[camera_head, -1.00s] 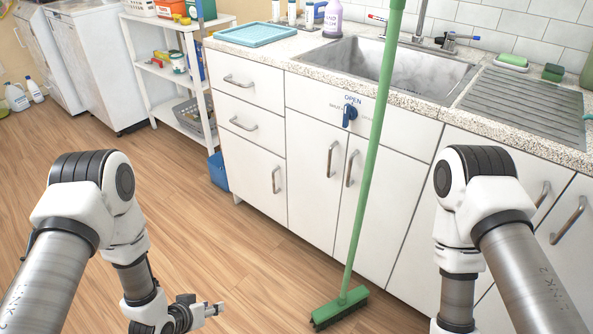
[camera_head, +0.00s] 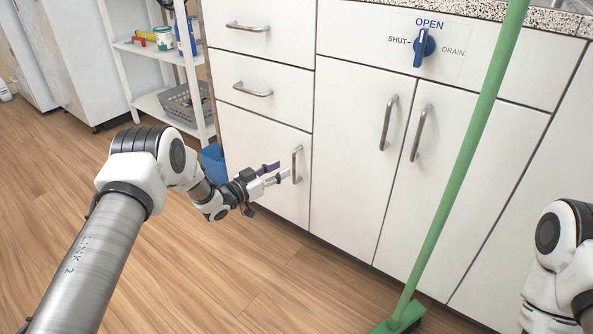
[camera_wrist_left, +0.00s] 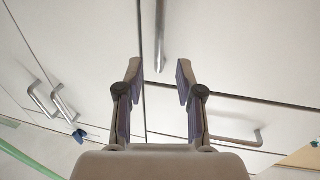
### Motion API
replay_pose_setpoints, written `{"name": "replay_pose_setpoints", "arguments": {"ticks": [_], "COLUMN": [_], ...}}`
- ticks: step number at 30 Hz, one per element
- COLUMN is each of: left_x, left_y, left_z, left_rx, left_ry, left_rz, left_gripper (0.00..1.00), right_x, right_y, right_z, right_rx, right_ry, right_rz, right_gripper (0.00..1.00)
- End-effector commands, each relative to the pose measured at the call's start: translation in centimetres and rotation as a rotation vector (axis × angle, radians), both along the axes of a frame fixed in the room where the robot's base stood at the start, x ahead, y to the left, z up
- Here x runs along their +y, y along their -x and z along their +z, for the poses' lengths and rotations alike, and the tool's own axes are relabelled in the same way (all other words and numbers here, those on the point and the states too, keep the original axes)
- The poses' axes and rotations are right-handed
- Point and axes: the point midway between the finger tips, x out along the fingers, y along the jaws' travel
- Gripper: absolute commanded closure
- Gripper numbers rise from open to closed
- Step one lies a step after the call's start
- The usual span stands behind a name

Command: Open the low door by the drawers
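The low door (camera_head: 262,165) is white and sits under two drawers; it looks shut against the cabinet front. Its upright metal handle (camera_head: 297,163) is near the door's right edge. My left gripper (camera_head: 283,170) is open and empty, with its fingertips close to the left of this handle in the head view. In the left wrist view the handle (camera_wrist_left: 160,35) lines up with the gap between the open fingers of the left gripper (camera_wrist_left: 158,72); I cannot tell whether they touch it. My right gripper is out of view; only part of that arm shows at the right edge.
A green broom (camera_head: 460,180) leans across the cabinet doors on the right. A blue bin (camera_head: 213,163) stands beside the cabinet's left side, by a white shelf rack (camera_head: 150,52). A blue dial (camera_head: 423,47) is on the panel above.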

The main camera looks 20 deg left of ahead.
Motion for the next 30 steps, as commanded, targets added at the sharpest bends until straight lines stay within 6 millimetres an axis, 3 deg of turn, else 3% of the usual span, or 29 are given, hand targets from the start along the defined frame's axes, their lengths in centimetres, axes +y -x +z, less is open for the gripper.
{"name": "replay_pose_setpoints", "arguments": {"ticks": [3, 9, 18, 19, 21, 22, 30], "left_x": [-1.4, -3.1, -3.4, -3.4, -3.4, -3.4, -3.3], "left_y": [-2.0, -4.9, -5.5, -5.5, -5.5, -5.5, -5.4], "left_z": [-0.5, -0.3, 0.1, 0.1, 0.1, 0.1, 0.1], "left_rx": [-0.003, -0.002, 0.002, 0.002, 0.002, 0.002, 0.001], "left_ry": [-0.002, -0.001, 0.001, 0.001, 0.001, 0.001, 0.002], "left_rz": [-0.004, -0.002, 0.0, 0.0, 0.0, 0.0, -0.002], "left_gripper": [0.63, 0.63, 0.63, 0.7, 0.95, 1.0, 1.0], "right_x": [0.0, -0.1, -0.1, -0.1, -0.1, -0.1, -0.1], "right_y": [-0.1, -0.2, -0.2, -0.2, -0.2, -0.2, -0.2], "right_z": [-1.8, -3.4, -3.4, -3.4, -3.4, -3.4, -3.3], "right_rx": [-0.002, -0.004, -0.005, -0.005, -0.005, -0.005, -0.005], "right_ry": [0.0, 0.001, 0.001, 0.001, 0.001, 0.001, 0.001], "right_rz": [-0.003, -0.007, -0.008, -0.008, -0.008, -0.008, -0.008], "right_gripper": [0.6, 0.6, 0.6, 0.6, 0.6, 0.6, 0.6]}}
